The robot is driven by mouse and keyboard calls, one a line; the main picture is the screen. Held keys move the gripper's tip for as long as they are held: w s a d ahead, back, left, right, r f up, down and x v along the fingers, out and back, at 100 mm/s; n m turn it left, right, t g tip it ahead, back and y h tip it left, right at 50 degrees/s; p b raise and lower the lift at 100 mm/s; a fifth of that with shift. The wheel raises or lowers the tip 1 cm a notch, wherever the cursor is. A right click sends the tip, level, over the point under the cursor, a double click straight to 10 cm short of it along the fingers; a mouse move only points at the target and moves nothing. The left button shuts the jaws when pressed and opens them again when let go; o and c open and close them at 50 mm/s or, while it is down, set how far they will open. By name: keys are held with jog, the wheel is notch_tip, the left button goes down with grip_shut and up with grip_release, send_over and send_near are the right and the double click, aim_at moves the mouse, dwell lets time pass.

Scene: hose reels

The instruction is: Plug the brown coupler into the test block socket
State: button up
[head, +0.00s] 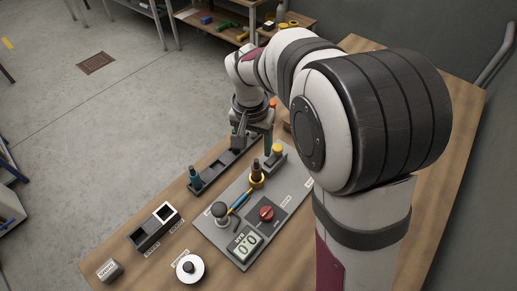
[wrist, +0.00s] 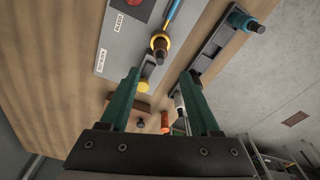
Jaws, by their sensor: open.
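The brown coupler (head: 256,169) stands upright, its lower end inside a yellow ring (head: 257,183) on the grey panel. In the wrist view the brown coupler (wrist: 161,46) shows beyond the fingertips, with the yellow ring around it. My gripper (head: 254,140) is open, its teal fingers pointing down near the far end of the dark rack. In the wrist view my gripper (wrist: 160,74) holds nothing and is apart from the coupler. A grey block with a yellow knob (head: 278,150) stands just behind the coupler. I cannot tell which part is the test block socket.
A teal coupler (head: 194,176) stands in the dark rack (head: 215,169). The panel (head: 216,238) carries a red knob (head: 266,213), a grey knob (head: 221,209), a blue tool (head: 240,200) and a display (head: 244,246). A dark two-well box (head: 147,238) and a white disc (head: 188,268) are in front.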

jog(key=s+d+r+y, duration=0.1)
jog(key=s+r, duration=0.1)
jog(key=s, duration=1.1)
jog(key=s+d+r+g+y, duration=0.1)
jog(key=s+d+r, duration=0.1)
jog(key=s, duration=1.1)
jog(key=shift+s+d+m, duration=0.15)
jog(key=shift+d+m, duration=0.15)
jog(key=shift+m, duration=0.1)
jog(key=shift+r, duration=0.1)
